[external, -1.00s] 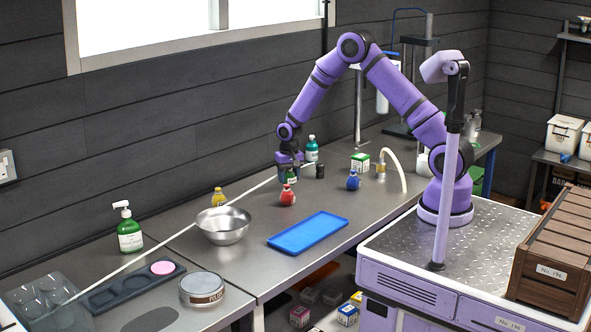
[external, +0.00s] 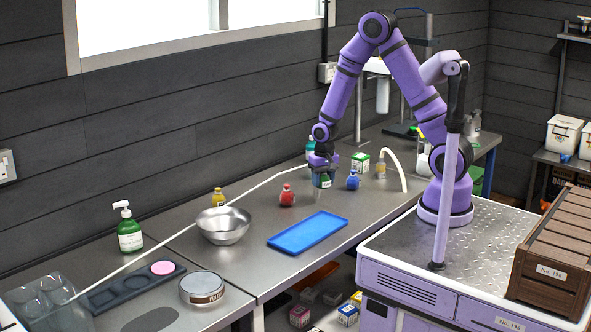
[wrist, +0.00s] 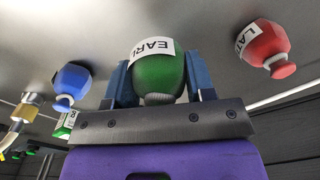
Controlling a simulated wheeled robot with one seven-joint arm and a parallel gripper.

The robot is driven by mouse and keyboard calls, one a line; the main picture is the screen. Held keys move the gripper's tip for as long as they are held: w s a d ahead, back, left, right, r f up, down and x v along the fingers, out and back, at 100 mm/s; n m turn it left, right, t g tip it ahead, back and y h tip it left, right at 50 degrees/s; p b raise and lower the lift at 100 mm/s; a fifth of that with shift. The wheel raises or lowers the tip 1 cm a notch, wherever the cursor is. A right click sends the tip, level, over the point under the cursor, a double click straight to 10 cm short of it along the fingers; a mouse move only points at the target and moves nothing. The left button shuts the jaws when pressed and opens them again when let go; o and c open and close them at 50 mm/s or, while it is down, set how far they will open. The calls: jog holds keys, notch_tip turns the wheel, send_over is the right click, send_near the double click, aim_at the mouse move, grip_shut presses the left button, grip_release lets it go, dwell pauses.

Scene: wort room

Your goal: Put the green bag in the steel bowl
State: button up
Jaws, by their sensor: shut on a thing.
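The green bag (wrist: 158,78) with a white label sits between the two fingers of my gripper (wrist: 158,85) in the wrist view. In the external view my gripper (external: 323,172) is shut on the green bag (external: 324,181), above the counter behind the blue tray; its exact height is hard to tell. The steel bowl (external: 223,226) stands on the counter to the left, apart from my gripper.
A red bag (external: 287,195) stands between my gripper and the bowl, and a blue bag (external: 353,180) stands right of my gripper. A yellow bag (external: 218,197) is behind the bowl. A blue tray (external: 308,233) lies in front. A pale hose (external: 180,232) runs along the counter.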

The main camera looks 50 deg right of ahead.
notch_tip(320, 180, up, 11)
jog(key=shift+s+f, duration=0.1)
jog(key=shift+f, duration=0.05)
jog(key=shift+w+a, duration=0.25)
jog(key=shift+a, duration=0.25)
jog(key=w+a, duration=0.6)
jog(key=a, duration=0.5)
jog(key=n, duration=0.1)
send_over(223, 228)
jog(key=s+a, duration=0.3)
jog(key=s, duration=0.1)
notch_tip(223, 228, down, 15)
jog(key=shift+w+a, duration=0.1)
jog(key=shift+f, duration=0.15)
